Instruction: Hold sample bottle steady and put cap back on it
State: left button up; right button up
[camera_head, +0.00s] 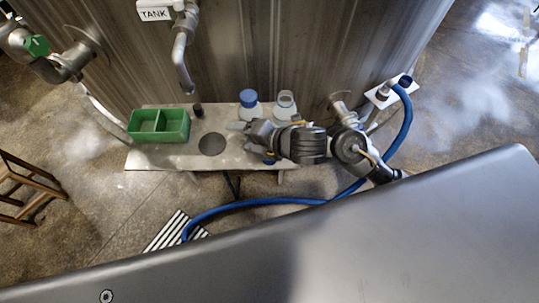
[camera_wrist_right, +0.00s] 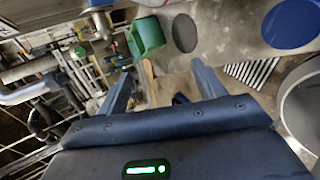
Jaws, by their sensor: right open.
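The uncapped sample bottle (camera_head: 286,101) stands upright at the back of the bench, its pale open neck showing. A similar bottle with a blue cap (camera_head: 248,98) stands just left of it. A loose blue cap (camera_head: 268,161) seems to lie near the bench's front edge, partly hidden by my right arm; it is probably the blue disc in the right wrist view (camera_wrist_right: 290,22). My right gripper (camera_head: 236,127) reaches leftward over the bench in front of the bottles. Its fingers (camera_wrist_right: 163,86) are apart, with nothing held between them. My left gripper is in neither view.
A green two-part tray (camera_head: 160,138) stands on the left of the bench (camera_head: 140,160). A small dark object (camera_head: 198,110) and a dark round disc (camera_head: 212,144) lie between tray and bottles. A spout (camera_head: 180,62) hangs above. A blue hose (camera_head: 250,203) runs below the front edge.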

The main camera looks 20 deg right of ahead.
jog(key=s+d+f+n+g+h, duration=0.1)
jog(key=d+n+g+h, duration=0.3)
jog(key=n, duration=2.1)
jog(key=d+g, duration=0.3)
jog(key=d, duration=0.5)
jog(key=shift+s+g, duration=0.35)
jog(key=shift+g, duration=0.05)
jog(key=shift+f, duration=0.15)
jog(key=shift+x, duration=2.8)
jog(key=shift+a, duration=0.1)
